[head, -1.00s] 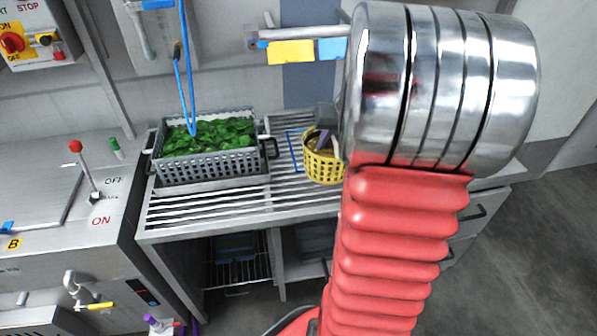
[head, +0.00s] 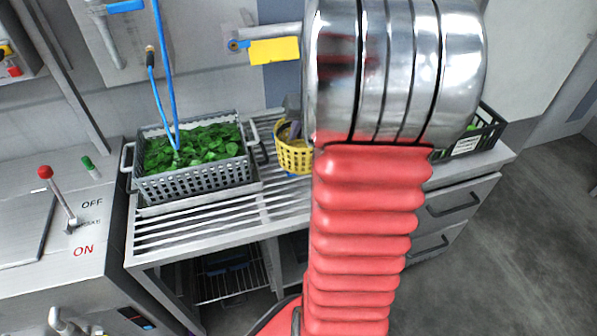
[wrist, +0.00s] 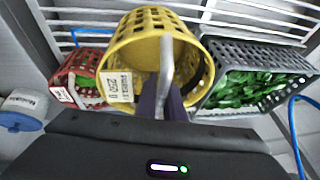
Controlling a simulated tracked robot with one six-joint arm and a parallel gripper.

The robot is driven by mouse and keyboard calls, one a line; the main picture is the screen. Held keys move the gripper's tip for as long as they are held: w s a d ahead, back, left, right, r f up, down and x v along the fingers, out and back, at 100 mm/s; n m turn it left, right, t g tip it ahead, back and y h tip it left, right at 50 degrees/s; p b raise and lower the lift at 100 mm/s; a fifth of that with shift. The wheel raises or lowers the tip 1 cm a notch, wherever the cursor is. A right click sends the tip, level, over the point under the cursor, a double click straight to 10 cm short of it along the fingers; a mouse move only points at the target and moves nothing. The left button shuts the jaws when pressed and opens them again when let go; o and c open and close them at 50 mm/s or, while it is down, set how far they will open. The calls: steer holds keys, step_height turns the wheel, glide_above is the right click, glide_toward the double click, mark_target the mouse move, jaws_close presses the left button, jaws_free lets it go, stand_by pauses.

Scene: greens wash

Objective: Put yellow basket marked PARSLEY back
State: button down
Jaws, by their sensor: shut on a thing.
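The yellow basket (head: 293,160) is at the rack counter's back, between the grey basket and my arm in the head view. It fills the top middle of the wrist view (wrist: 128,45), with a white label on its side; the small lettering is hard to read. A blue outline (wrist: 88,32) on the rack shows beside the basket in the wrist view. In the head view a bit of blue shows just below the basket. Whether the basket touches the rack I cannot tell.
A grey basket of greens (head: 190,183) stands close left of the yellow one. A red basket (wrist: 68,82) and a blue-and-white item (wrist: 22,112) show in the wrist view. A dark crate (head: 484,137) stands at the counter's right. The front slats (head: 215,215) are clear.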

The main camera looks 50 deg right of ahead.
step_height(320, 180, down, 6)
steer(key=shift+r, duration=0.15)
stand_by(0.3)
steer(key=shift+f, duration=1.9)
steer(key=c, duration=1.9)
jaws_free()
steer(key=shift+o, duration=0.2)
steer(key=shift+r, duration=0.1)
steer(key=v, duration=1.1)
steer(key=shift+s+r, duration=0.25)
steer(key=shift+r, duration=0.1)
steer(key=shift+a, duration=0.1)
